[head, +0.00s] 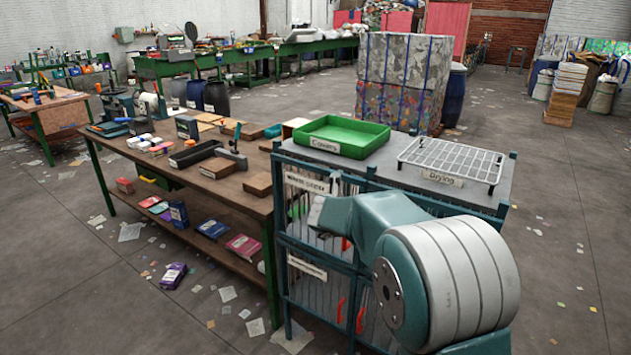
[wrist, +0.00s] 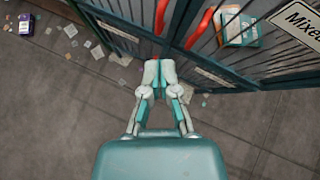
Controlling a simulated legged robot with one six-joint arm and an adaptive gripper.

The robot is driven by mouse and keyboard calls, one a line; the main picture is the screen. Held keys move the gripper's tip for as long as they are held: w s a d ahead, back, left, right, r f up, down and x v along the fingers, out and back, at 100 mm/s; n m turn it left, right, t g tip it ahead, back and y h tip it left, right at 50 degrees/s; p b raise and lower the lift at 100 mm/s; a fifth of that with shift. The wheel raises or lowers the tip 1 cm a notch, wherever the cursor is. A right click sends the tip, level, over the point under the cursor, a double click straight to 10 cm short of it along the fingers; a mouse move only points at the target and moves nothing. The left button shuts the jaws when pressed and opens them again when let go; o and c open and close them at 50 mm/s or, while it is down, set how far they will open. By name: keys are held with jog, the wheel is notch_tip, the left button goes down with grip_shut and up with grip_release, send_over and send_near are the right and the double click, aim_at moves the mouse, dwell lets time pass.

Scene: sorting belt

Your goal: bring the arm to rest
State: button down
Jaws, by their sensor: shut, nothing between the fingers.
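My gripper (wrist: 159,73) shows in the wrist view with its fingers together, shut and empty. It points toward the lower front of a teal barred cabinet (wrist: 190,50), near a red handle (wrist: 202,27). I cannot tell whether the fingertips touch the cabinet. In the head view my arm is folded at the lower right, in front of the cabinet (head: 362,189), and its large grey joint covers part of the cabinet's front. The gripper is hidden behind the arm there.
A green tray (head: 337,148) and a white wire rack (head: 452,180) labelled "Drying" stand on the cabinet. A cluttered wooden workbench (head: 232,190) is at left. A purple box (head: 173,276) and paper scraps lie on the floor. The floor at right is mostly open.

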notch_tip(320, 180, up, 8)
jog(key=s+n+t+y, duration=0.2)
jog(key=s+n, duration=0.1)
jog(key=n, duration=0.3)
jog(key=s+a+r+n+y, duration=0.2)
jog(key=s+r+n+y, duration=0.1)
jog(key=s+n, duration=0.45)
jog(key=s+a+r+n+y, duration=0.2)
jog(key=s+r+n, duration=0.2)
jog(key=s+n, duration=0.4)
jog(key=s+d+f+n+g+h, duration=0.1)
jog(key=s+d+f+n+g, duration=0.1)
jog(key=s+n, duration=0.3)
jog(key=s+d+f+n+g+h, duration=0.1)
jog(key=s+d+f+n, duration=0.3)
jog(key=s, duration=0.7)
jog(key=s+d+f+n+g+h, duration=0.2)
jog(key=s+d+f+n+g, duration=0.1)
jog(key=s+n, duration=0.4)
jog(key=shift+s+f, duration=0.3)
jog(key=shift+s, duration=0.2)
jog(key=shift+d, duration=0.1)
